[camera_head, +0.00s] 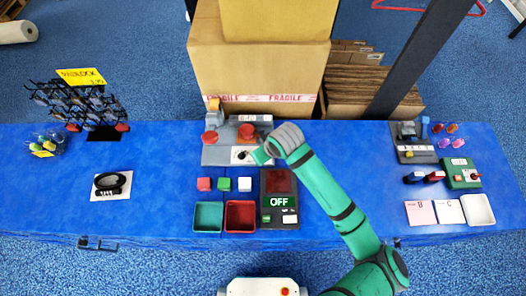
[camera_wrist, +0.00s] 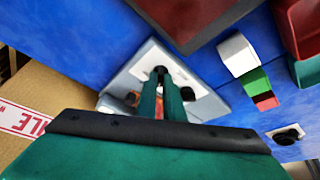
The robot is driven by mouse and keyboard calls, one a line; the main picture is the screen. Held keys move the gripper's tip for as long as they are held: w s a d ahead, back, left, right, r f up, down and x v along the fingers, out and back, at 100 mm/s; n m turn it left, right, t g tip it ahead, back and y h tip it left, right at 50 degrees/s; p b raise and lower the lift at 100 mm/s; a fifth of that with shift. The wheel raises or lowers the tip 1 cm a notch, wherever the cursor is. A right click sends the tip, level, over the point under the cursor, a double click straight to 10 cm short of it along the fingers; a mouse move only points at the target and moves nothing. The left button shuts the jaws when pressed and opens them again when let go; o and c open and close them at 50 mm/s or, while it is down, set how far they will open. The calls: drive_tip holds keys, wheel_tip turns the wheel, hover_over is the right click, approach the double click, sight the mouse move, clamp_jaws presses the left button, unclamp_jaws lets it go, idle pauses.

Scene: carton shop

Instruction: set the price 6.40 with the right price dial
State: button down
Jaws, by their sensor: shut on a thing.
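A grey machine (camera_head: 222,155) stands at the middle of the blue table. On its front right is a white plate (camera_head: 238,160) with a black dial (camera_head: 243,155). My gripper (camera_head: 262,157) is at the right part of this plate. In the wrist view my green fingers (camera_wrist: 161,88) are shut on a small black knob (camera_wrist: 160,71), which looks like the right dial. A second black knob (camera_wrist: 187,93) shows beside the fingers, apart from them. The fingers hide much of the held knob. No price digits are readable in either view.
A dark unit (camera_head: 266,217) showing green "OFF" stands in front of the machine. Red (camera_head: 204,184), green (camera_head: 224,184) and white (camera_head: 245,184) blocks lie left of it, behind a green tray (camera_head: 196,217) and a red tray (camera_head: 252,217). Large cartons (camera_head: 262,75) stand behind.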

drive_tip(key=shift+w+m, duration=0.1)
drive_tip(key=shift+m, duration=0.4)
drive_tip(key=c, duration=1.9)
unclamp_jaws()
drive_tip(key=shift+o, duration=0.2)
drive_tip(key=shift+s, duration=0.2)
drive_tip(key=v, duration=1)
drive_tip(key=shift+r, duration=0.4)
drive_tip(key=shift+s, duration=0.15)
